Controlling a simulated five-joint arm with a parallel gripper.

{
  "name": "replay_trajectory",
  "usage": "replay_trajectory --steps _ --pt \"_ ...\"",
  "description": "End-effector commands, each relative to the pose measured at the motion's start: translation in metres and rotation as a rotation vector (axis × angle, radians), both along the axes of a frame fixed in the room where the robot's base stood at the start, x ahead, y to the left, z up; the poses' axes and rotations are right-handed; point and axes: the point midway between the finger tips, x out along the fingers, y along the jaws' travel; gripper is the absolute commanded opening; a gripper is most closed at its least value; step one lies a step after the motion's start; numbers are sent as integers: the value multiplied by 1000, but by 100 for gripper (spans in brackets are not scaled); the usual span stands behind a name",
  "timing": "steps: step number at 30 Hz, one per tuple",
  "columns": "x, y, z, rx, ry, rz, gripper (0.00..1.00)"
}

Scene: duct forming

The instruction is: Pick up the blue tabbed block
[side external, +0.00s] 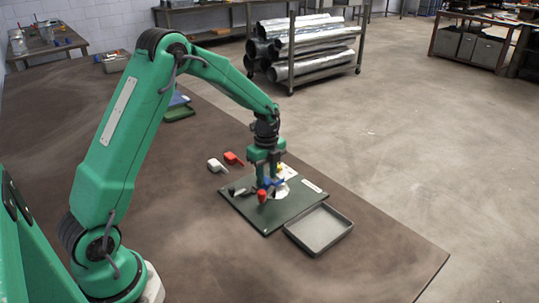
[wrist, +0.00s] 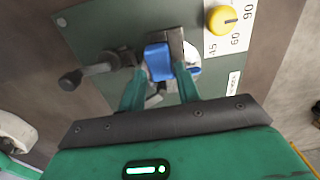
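The blue tabbed block (wrist: 158,62) shows between the tips of my gripper (wrist: 160,72) in the wrist view. The two green fingers stand on either side of it, with a small gap visible at its right side. In the side view my gripper (side external: 268,172) points down over the dark green plate (side external: 285,210), and blue parts (side external: 267,183) show at and just below its fingertips. The fingers hide part of the block there. I cannot tell whether the block touches the plate.
A red-ended part (side external: 262,196) stands close to my fingertips. A yellow knob (wrist: 221,19) on a marked dial sits at the plate's edge. An empty grey tray (side external: 320,229) lies at the front right. A white piece (side external: 216,165) and a red piece (side external: 234,158) lie behind the plate.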

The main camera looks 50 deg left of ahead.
Motion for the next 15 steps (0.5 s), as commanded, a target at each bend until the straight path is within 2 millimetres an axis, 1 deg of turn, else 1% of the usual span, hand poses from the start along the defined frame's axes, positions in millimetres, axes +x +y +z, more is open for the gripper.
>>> replay_trajectory --steps 1,5,15 --pt "0 0 -6 0 1 0 33" --pt "0 0 -15 0 1 0 33" --pt "0 0 -16 0 -2 0 33"
